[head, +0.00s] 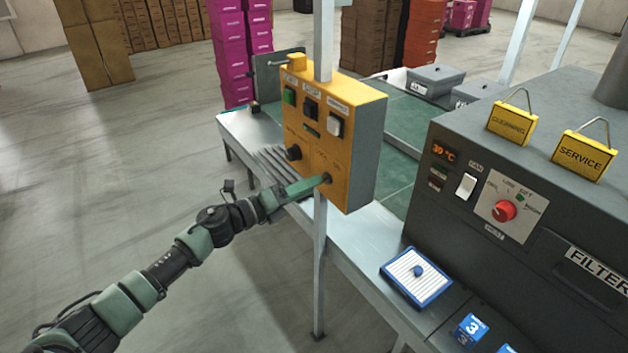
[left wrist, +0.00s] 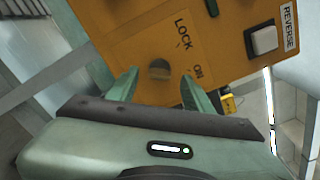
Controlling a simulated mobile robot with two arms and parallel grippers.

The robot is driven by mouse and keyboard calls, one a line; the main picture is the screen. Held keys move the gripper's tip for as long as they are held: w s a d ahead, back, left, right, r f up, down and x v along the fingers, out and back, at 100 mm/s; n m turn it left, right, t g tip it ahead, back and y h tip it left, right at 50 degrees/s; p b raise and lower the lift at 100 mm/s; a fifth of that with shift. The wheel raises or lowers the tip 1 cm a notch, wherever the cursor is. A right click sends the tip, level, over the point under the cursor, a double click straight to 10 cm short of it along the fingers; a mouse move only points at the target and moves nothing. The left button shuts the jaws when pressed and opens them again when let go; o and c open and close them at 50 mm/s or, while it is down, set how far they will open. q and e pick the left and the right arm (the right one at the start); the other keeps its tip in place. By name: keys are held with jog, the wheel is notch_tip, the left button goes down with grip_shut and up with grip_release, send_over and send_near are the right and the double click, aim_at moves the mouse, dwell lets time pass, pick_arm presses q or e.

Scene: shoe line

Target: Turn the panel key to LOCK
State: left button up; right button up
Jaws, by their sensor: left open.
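The yellow control panel (head: 315,152) stands on a pale post beside the conveyor table. Its key switch (head: 327,178) is low on the front face. In the left wrist view the panel (left wrist: 135,45) fills the top, and the round key switch (left wrist: 159,69) shows near the words LOCK and ON. My left gripper (head: 318,182) reaches the key switch from the left. In the left wrist view my left gripper (left wrist: 160,88) is open, with one finger on each side of the switch. I cannot tell whether the fingers touch it or which way the key points. My right gripper is not in view.
The panel also has a black knob (head: 293,153) and several buttons. A grey machine (head: 455,215) with a red dial (head: 504,211) stands on the right. A blue-edged tray (head: 425,293) lies on the table. The floor at left is clear.

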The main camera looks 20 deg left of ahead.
pick_arm(q)
jog(key=shift+x, duration=1.2)
grip_shut()
